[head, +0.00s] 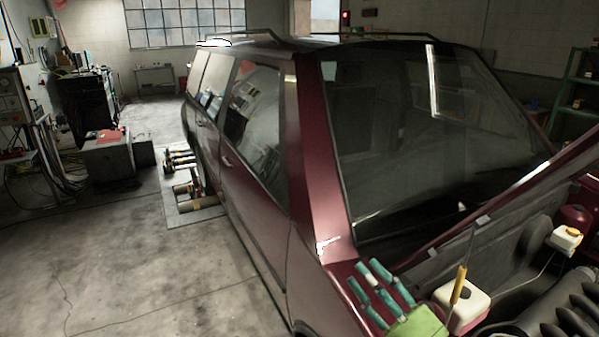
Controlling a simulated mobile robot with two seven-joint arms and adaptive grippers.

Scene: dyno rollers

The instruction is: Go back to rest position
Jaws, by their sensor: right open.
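My right gripper (371,277) is at the bottom, right of centre. Its teal and grey fingers point up and to the left from a green base. They are spread open, and I see nothing held between them. They lie in front of the dark red car (262,205), near the foot of the windscreen. I cannot tell whether they touch the car. My left gripper is not in view.
The raised bonnet (520,195) and the engine bay, with a white reservoir (462,305), are close at the right. Metal rollers (182,160) lie on the floor left of the car. Bare concrete floor (130,265) is free at the left.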

